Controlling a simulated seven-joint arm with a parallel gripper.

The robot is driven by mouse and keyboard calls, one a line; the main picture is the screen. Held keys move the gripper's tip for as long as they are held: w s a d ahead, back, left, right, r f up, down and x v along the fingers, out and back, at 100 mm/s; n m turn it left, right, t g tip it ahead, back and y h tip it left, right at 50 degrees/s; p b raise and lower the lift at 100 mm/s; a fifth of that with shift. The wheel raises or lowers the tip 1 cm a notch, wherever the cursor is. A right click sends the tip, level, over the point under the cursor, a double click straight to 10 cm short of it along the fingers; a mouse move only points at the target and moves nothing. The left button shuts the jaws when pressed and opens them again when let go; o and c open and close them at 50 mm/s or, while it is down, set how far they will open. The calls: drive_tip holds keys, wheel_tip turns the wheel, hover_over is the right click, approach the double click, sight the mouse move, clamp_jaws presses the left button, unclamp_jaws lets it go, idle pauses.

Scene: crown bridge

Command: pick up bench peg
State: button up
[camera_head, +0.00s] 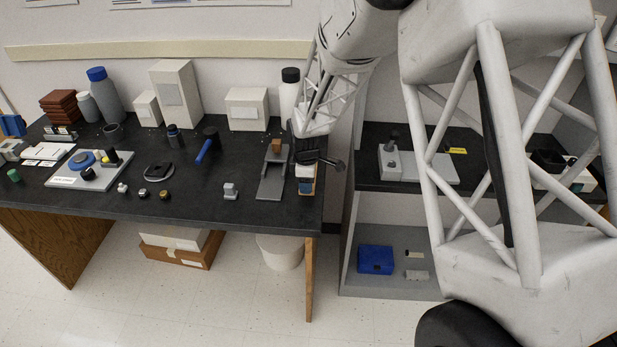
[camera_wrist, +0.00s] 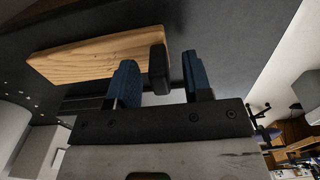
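The bench peg looks to be the pale wooden piece (camera_wrist: 95,57) with a dark block (camera_wrist: 158,69) at its end, in the wrist view. My gripper (camera_wrist: 158,78) has its two blue fingers apart. The dark block shows between the fingertips, just beyond them in the picture; I cannot tell whether they touch it. In the head view my gripper (camera_head: 307,160) is low over the right end of the black bench, and its fingertips are hard to make out. Light wood shows just below it there, partly hidden by the gripper.
A grey stand (camera_head: 271,184) with a brown block (camera_head: 277,146) is close left of my gripper. A white bottle (camera_head: 289,97) and a white box (camera_head: 247,108) stand behind. A blue-handled tool (camera_head: 205,149) lies further left. The bench's front middle has free room.

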clamp_jaws()
drive_tip(key=shift+r, duration=0.15)
drive_tip(key=shift+r, duration=4.9)
drive_tip(key=s+a+f, duration=0.2)
drive_tip(key=s+a, duration=0.5)
drive_tip(key=a, duration=0.4)
drive_tip(key=shift+a, duration=0.3)
